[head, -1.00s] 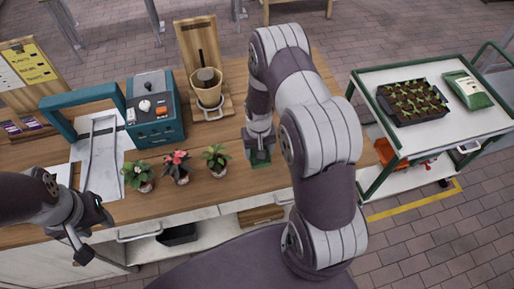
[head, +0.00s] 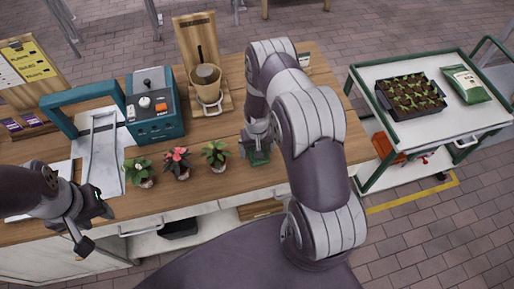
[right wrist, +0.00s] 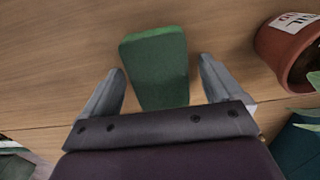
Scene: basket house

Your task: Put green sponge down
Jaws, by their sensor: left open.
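The green sponge (head: 260,158) is at the wooden bench top, right of the potted plants, partly hidden by my right gripper (head: 257,149) in the head view. In the right wrist view the sponge (right wrist: 155,66) shows between the two fingers of my right gripper (right wrist: 160,85). A gap shows on each side of it, so the fingers are open around it. It appears to rest on the wood. My left gripper (head: 97,226) is open and empty near the bench's front edge at the left.
Several potted plants (head: 177,164) stand left of the sponge; a terracotta pot (right wrist: 287,45) is close in the right wrist view. A teal machine (head: 155,110) and a wooden stand with a tan pot (head: 205,82) are behind. A cart (head: 380,85) stands right of the bench.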

